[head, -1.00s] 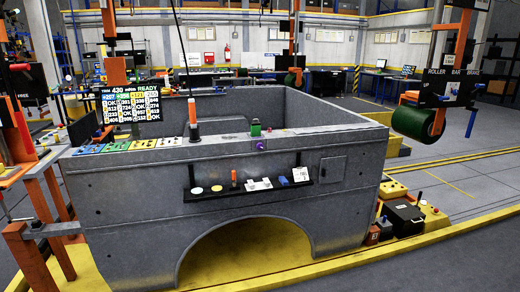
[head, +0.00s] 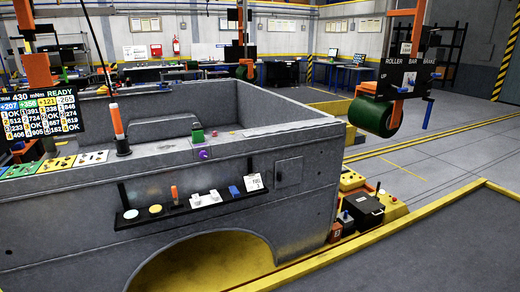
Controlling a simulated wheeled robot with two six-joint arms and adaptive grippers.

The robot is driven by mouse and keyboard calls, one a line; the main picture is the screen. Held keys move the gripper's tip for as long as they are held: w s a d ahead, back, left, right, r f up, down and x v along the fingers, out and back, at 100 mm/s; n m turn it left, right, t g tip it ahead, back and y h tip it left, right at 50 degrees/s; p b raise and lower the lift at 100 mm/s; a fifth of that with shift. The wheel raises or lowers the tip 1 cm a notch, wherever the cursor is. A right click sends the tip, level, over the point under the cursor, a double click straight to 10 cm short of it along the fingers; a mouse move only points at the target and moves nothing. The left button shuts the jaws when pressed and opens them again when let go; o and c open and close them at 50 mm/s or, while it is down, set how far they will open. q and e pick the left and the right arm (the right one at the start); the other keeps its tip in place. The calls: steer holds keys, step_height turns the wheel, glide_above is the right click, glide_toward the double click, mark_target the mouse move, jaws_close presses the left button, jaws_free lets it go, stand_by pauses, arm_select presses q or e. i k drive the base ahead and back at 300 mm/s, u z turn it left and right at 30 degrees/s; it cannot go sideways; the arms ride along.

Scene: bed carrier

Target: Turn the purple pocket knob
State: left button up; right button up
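The purple pocket knob (head: 203,155) is a small round knob on the upper edge of the grey truck bed's (head: 90,215) near side wall. It sits just below a green block (head: 197,134) that stands on the rail. Neither of my grippers shows in the head view, so I cannot see their state or their place relative to the knob.
A black shelf (head: 150,220) with small parts juts from the bed's side. An orange-handled tool (head: 118,130) stands upright on the rail. A green roller (head: 375,117) hangs at the right. A yellow-edged platform carries a black box (head: 362,209).

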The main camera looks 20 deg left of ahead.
mark_target(203, 155)
steer(key=z, duration=0.35)
steer(key=i, duration=1.25)
steer(key=u, duration=0.6)
steer(key=i, duration=0.85)
steer(key=u, duration=0.6)
